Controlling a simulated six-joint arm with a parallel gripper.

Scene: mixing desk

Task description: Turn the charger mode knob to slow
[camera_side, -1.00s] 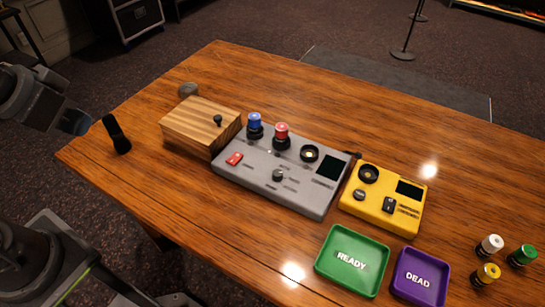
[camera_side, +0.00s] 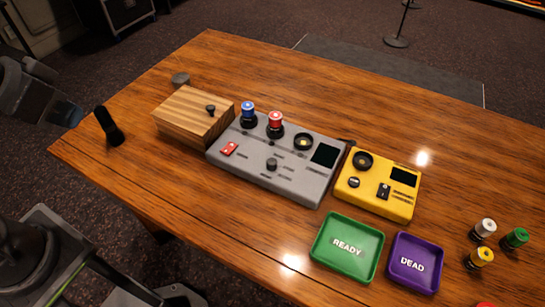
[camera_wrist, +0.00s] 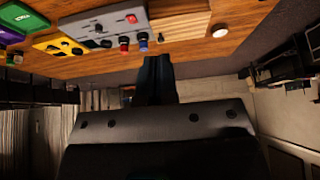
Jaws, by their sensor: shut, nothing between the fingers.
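The grey charger (camera_side: 235,160) stands mid-table in the side view, with a blue-topped cell (camera_side: 248,112) and a red-topped cell (camera_side: 275,122) upright in it. Its dark round knob (camera_side: 272,164) is on the front part of the top; its pointing and the labels are too small to read. The charger (camera_wrist: 105,25) also shows upside down at the top of the wrist view. My gripper (camera_wrist: 155,62) is shut and empty, with its fingers together in the wrist view. In the side view my gripper (camera_side: 66,113) is at the left, away from the charger.
A wooden box (camera_side: 195,115) with a small black lever adjoins the charger's left. A yellow tester (camera_side: 375,188), green READY tray (camera_side: 325,270), purple DEAD tray (camera_side: 398,280) and several loose cells (camera_side: 482,230) are rightward.

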